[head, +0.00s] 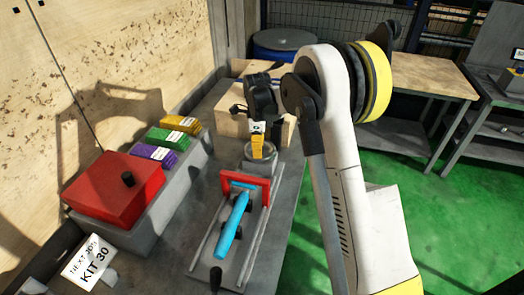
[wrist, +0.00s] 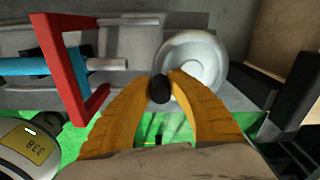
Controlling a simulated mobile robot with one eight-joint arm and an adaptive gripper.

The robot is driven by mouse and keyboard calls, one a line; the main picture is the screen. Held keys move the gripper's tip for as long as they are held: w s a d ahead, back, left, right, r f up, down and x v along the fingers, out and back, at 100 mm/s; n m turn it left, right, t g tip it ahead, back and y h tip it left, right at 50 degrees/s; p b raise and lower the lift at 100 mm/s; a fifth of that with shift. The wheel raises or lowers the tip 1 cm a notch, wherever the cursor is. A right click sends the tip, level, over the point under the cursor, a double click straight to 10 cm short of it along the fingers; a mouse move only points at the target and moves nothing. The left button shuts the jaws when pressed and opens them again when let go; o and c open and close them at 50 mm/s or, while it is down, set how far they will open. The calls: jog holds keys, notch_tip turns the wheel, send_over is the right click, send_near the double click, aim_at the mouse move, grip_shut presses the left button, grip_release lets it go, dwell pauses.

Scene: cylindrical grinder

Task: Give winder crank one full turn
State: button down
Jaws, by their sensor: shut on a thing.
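The winder crank shows in the wrist view as a pale round disc (wrist: 205,58) with a dark knob (wrist: 160,89) at its lower left edge. My gripper (wrist: 162,80) has its two orange fingers shut on the knob, one on each side. In the head view my gripper (head: 257,148) reaches down over the disc (head: 262,166), and the knob is hidden there behind the fingers.
A red frame (head: 265,188) and a blue cylinder (head: 233,226) sit on the rails in front of the disc. A red box (head: 115,185) and purple, green and yellow packs stand left.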

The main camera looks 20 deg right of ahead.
aim_at(249, 152)
jog(key=m, duration=0.1)
jog(key=w+a+m, duration=0.1)
jog(key=m, duration=0.1)
jog(key=a+m, duration=0.1)
jog(key=m, duration=0.1)
jog(key=shift+w, duration=0.25)
jog(key=shift+w+a+m, duration=0.1)
jog(key=shift+w+m, duration=0.2)
jog(key=shift+m, duration=0.6)
jog(key=shift+w+a+m, duration=0.15)
jog(key=shift+w+m, duration=0.2)
jog(key=shift+m, duration=0.55)
jog(key=shift+w+a+m, duration=0.1)
jog(key=shift+w+m, duration=0.2)
jog(key=shift+m, duration=0.6)
jog(key=c, duration=1.2)
grip_release()
jog(key=shift+c, duration=0.2)
notch_tip(249, 152, up, 12)
